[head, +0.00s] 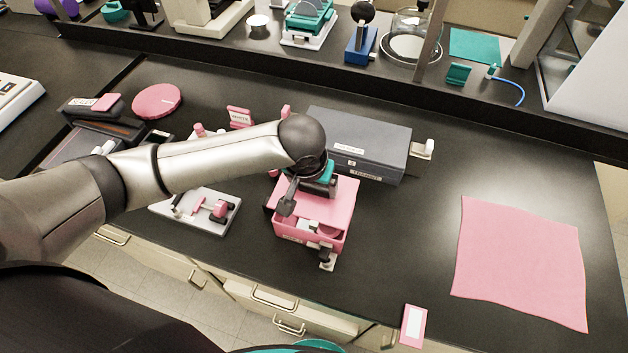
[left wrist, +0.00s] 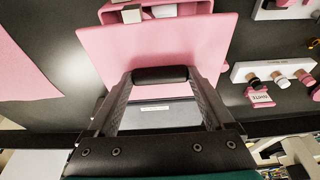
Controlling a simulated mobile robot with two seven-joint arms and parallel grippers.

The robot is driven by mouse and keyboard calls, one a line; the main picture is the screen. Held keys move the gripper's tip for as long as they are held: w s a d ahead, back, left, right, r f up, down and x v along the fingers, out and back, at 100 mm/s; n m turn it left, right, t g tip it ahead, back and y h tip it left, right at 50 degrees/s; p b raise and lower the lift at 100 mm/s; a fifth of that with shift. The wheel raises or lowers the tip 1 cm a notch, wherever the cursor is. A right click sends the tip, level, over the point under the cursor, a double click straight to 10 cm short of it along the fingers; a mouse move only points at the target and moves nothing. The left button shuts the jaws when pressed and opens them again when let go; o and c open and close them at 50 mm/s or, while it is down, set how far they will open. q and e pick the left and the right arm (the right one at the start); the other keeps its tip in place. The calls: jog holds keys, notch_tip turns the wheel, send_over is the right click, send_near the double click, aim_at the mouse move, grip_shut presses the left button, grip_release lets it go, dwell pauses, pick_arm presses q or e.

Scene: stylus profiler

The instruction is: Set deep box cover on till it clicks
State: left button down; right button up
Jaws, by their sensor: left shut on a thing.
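The deep box (head: 293,236) is pink and stands on the dark bench in the middle of the head view. Its pink cover (head: 334,203) is above it, set toward the back, so the box's front part shows open with a pink round thing inside. My left gripper (head: 306,192) is shut on the cover from above. In the left wrist view a black bar (left wrist: 160,75) lies between the fingers, over the flat cover (left wrist: 110,47); part of the box (left wrist: 168,11) shows beyond the cover's edge. Whether the cover touches the rim is hidden. My right gripper is not in view.
A grey case (head: 362,142) stands close behind the box. A white stand with pink parts (head: 222,212) is to its left. A pink cloth (head: 522,258) lies at right, and a pink-edged card (head: 413,325) near the front edge. Bench between box and cloth is clear.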

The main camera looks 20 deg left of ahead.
aim_at(313, 198)
pick_arm(q)
notch_tip(313, 198, down, 4)
jog(key=shift+f+b, duration=0.15)
jog(key=shift+b, duration=1.05)
jog(key=shift+f, duration=0.3)
jog(key=shift+f, duration=0.4)
jog(key=shift+f, duration=0.4)
grip_release()
